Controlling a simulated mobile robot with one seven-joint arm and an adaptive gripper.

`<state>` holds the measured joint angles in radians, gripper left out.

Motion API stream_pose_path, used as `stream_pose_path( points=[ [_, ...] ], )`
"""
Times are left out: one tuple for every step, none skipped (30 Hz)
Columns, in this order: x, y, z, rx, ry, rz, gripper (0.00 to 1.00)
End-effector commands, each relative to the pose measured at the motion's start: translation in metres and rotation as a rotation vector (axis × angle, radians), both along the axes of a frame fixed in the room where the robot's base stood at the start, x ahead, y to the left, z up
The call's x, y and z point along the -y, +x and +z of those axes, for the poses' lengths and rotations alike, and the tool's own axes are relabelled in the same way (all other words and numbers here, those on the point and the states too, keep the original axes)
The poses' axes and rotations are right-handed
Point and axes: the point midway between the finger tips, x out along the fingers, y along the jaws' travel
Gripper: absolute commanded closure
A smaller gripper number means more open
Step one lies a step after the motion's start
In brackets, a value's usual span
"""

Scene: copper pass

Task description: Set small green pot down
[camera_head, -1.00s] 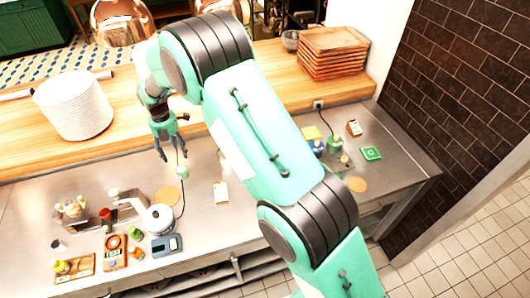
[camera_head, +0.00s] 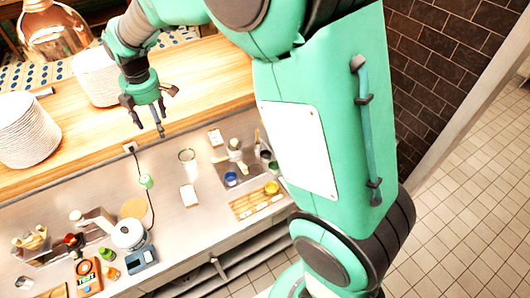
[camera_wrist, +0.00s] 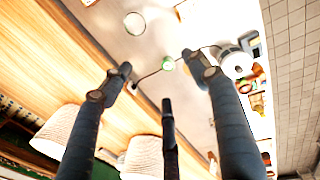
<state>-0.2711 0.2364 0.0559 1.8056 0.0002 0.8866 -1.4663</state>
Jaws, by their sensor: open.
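The small green pot (camera_head: 146,181) stands on the steel counter, close to a thin dark cable. It also shows in the wrist view (camera_wrist: 168,63), beyond my fingertips. My gripper (camera_head: 145,116) is open and empty, with its fingers spread, above the rear part of the counter near the wooden ledge. In the wrist view my gripper's dark fingers (camera_wrist: 160,75) are spread, with nothing between them. The pot is apart from the fingers.
A white cup (camera_head: 187,155) and a pale card (camera_head: 189,196) lie right of the pot. A round tan mat (camera_head: 134,208), a white kettle-like vessel (camera_head: 128,234) and a blue scale (camera_head: 141,259) are nearer the front. Stacked white plates (camera_head: 28,130) stand on the ledge (camera_head: 200,85).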

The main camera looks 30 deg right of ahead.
Motion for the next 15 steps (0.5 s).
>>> stream_pose_path(
  points=[
    [0.01, -0.011, 0.014, 0.012, 0.01, -0.052, 0.4],
    [0.015, -0.016, 0.021, 0.017, 0.016, -0.083, 0.4],
    [0.022, -0.024, 0.029, 0.023, 0.025, -0.127, 0.4],
    [0.027, -0.03, 0.035, 0.028, 0.031, -0.159, 0.4],
    [0.032, -0.037, 0.041, 0.033, 0.038, -0.191, 0.4],
    [0.038, -0.045, 0.049, 0.04, 0.047, -0.233, 0.4],
    [0.043, -0.051, 0.054, 0.043, 0.054, -0.266, 0.4],
    [0.048, -0.058, 0.06, 0.049, 0.062, -0.297, 0.4],
    [0.054, -0.067, 0.066, 0.055, 0.071, -0.341, 0.4],
    [0.059, -0.073, 0.071, 0.06, 0.079, -0.372, 0.4],
    [0.063, -0.08, 0.076, 0.065, 0.086, -0.404, 0.4],
    [0.069, -0.089, 0.082, 0.071, 0.096, -0.446, 0.4],
    [0.074, -0.096, 0.086, 0.075, 0.104, -0.477, 0.4],
    [0.078, -0.103, 0.09, 0.08, 0.112, -0.51, 0.4],
    [0.084, -0.113, 0.095, 0.086, 0.123, -0.553, 0.4]
  ],
)
